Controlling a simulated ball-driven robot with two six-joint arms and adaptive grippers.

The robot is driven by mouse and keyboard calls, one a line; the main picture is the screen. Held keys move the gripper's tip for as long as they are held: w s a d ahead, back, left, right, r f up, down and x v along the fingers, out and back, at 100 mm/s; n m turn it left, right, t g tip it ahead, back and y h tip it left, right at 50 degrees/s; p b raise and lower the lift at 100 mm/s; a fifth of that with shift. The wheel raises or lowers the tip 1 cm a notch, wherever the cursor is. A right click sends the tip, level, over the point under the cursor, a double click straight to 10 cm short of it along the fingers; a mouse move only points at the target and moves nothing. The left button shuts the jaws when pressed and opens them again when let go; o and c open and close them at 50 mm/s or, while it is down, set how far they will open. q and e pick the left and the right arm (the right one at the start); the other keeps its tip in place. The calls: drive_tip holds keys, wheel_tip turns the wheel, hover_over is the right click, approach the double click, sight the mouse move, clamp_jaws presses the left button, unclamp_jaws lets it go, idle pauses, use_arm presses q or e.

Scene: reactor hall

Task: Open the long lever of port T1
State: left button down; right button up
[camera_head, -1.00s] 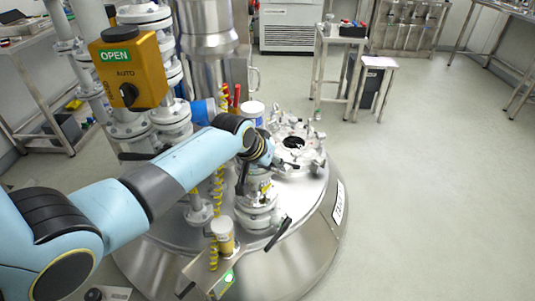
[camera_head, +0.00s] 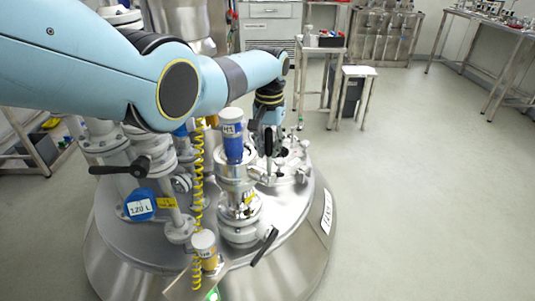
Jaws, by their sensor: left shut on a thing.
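My left gripper (camera_head: 267,120) points down over the reactor lid, to the right of a blue vessel with a white cap marked H1 (camera_head: 232,128). It is shut, with an upright black handle (camera_head: 268,141) at its fingers; the exact contact is too small to see clearly. A second black lever (camera_head: 265,247) slants from the front port fitting (camera_head: 240,211), apart from my gripper. A third black lever (camera_head: 117,170) lies level on the left valve. I cannot read a T1 mark, so I cannot tell which lever belongs to it. My right gripper is not in view.
The round steel reactor lid (camera_head: 140,243) carries several fittings. A yellow coiled hose (camera_head: 198,185) runs upright left of the H1 vessel. A small white-capped container (camera_head: 204,245) stands at the front. A white-topped stand (camera_head: 358,72) is behind; the floor at right is clear.

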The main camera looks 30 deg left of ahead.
use_arm(q)
drive_tip(key=shift+w+r, duration=0.1)
drive_tip(key=shift+w, duration=0.2)
drive_tip(key=c, duration=1.2)
unclamp_jaws()
drive_tip(key=shift+s, duration=0.1)
wheel_tip(320, 180, up, 12)
drive_tip(key=shift+f, duration=0.1)
